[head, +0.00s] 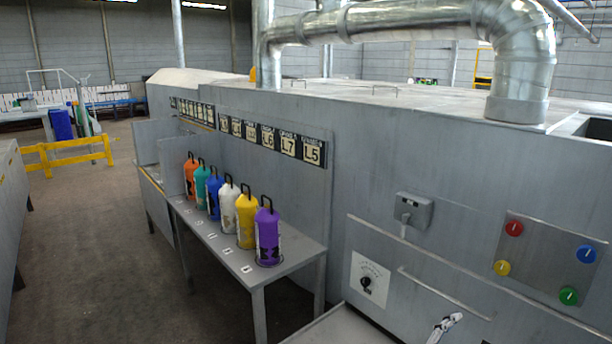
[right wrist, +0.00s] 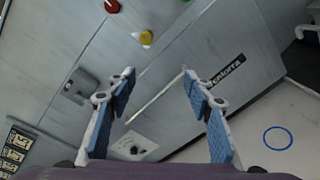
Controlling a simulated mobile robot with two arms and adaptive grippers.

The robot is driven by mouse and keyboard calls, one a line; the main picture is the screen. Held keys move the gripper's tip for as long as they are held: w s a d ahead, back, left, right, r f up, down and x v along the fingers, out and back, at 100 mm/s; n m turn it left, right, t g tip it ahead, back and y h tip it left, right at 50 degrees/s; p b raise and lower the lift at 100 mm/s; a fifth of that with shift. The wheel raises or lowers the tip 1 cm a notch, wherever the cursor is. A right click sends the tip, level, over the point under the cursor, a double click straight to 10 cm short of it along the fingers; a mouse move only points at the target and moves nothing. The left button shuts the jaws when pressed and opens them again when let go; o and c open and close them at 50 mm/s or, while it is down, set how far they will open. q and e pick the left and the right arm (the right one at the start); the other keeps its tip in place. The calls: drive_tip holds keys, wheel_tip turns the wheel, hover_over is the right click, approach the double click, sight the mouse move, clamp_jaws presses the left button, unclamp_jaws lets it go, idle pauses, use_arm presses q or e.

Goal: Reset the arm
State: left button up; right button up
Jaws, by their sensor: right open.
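My right gripper (right wrist: 158,76) is open and empty in the right wrist view, its two blue-padded fingers spread apart in front of the grey machine wall. A small white part of it (head: 445,326) shows at the bottom edge of the head view, right of centre, in front of the machine. My left gripper is out of view.
A grey table (head: 287,269) holds a row of orange, teal, blue, white, yellow (head: 246,218) and purple (head: 267,237) cylinders with black handles. A control panel (head: 545,262) with coloured buttons and a dial plate (head: 368,281) are on the machine. Open floor (head: 110,265) lies left.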

drive_tip(key=s+a+f+m+g+y, duration=0.1)
drive_tip(key=s+f+m+g+y, duration=0.45)
drive_tip(key=s+f, duration=0.85)
drive_tip(key=s+a+f+m+g+y, duration=0.1)
drive_tip(key=s+a+m+y, duration=0.4)
drive_tip(key=s, duration=0.4)
drive_tip(key=s+a+m+g+y, duration=0.1)
drive_tip(key=s+a+m+y, duration=0.25)
drive_tip(key=s+a, duration=0.45)
wheel_tip(320, 180, down, 29)
drive_tip(key=s+d+g+b, duration=0.1)
drive_tip(key=s+b, duration=0.1)
drive_tip(key=b, duration=0.2)
use_arm(q)
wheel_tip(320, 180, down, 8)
drive_tip(key=b, duration=0.4)
use_arm(e)
drive_tip(key=s+d+f, duration=0.1)
drive_tip(key=s+f, duration=0.7)
drive_tip(key=f, duration=0.3)
drive_tip(key=s+d+f+g+h, duration=0.1)
drive_tip(key=s+d+f, duration=0.1)
drive_tip(key=s+f, duration=0.7)
wheel_tip(320, 180, down, 2)
drive_tip(key=shift+s+d+f, duration=0.1)
drive_tip(key=shift+s+d, duration=0.05)
drive_tip(key=shift+s, duration=0.1)
